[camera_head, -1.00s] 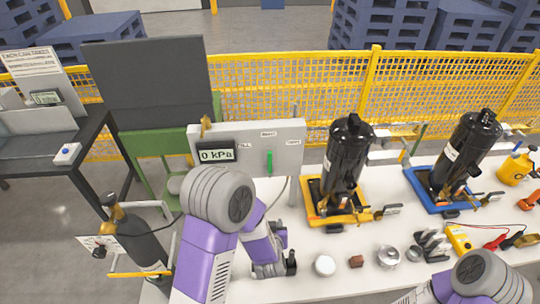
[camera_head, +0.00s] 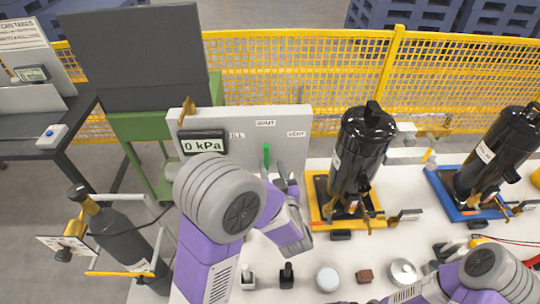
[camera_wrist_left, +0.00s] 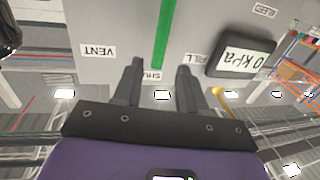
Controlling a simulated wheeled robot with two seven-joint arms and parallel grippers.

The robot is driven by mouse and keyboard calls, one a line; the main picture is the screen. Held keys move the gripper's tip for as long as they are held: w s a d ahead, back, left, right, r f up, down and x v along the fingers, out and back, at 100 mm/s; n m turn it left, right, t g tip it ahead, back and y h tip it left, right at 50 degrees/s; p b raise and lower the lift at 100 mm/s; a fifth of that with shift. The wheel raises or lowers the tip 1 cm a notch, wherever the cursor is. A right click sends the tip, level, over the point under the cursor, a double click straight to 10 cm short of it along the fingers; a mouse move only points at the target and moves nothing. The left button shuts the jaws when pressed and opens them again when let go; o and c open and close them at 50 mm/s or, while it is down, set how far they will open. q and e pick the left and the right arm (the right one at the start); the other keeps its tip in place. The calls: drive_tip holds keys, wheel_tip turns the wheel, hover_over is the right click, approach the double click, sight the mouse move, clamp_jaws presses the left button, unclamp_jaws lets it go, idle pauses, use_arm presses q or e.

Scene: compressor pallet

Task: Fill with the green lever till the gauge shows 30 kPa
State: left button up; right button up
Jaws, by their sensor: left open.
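The green lever (camera_head: 267,156) stands upright on the grey panel (camera_head: 288,122), pointing to the SHUT label (camera_head: 265,123). The FILL label (camera_head: 236,135) is on its left and VENT (camera_head: 296,134) on its right. The gauge (camera_head: 203,142) reads 0 kPa. My left gripper (camera_head: 280,172) is open just in front of the lever's lower part. The left wrist view is upside down: the lever (camera_wrist_left: 161,35) lies in line with the gap between the open fingers (camera_wrist_left: 160,66), and the gauge (camera_wrist_left: 241,58) also reads 0 kPa. I cannot tell whether a finger touches the lever. My right gripper is not in view.
A black compressor (camera_head: 362,152) stands in a yellow tray (camera_head: 317,212) right of the panel, another (camera_head: 500,150) by a blue tray (camera_head: 445,200). A dark gas cylinder (camera_head: 125,235) stands at the left. Small parts, including a white cap (camera_head: 327,279), lie on the bench front.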

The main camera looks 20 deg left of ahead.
sight(267, 155)
use_arm(q)
drive_tip(key=shift+f+x, duration=0.15)
drive_tip(key=shift+x, duration=1.8)
drive_tip(key=shift+f+x, duration=0.15)
drive_tip(key=shift+x, duration=1.8)
drive_tip(key=shift+c, duration=0.3)
clamp_jaws()
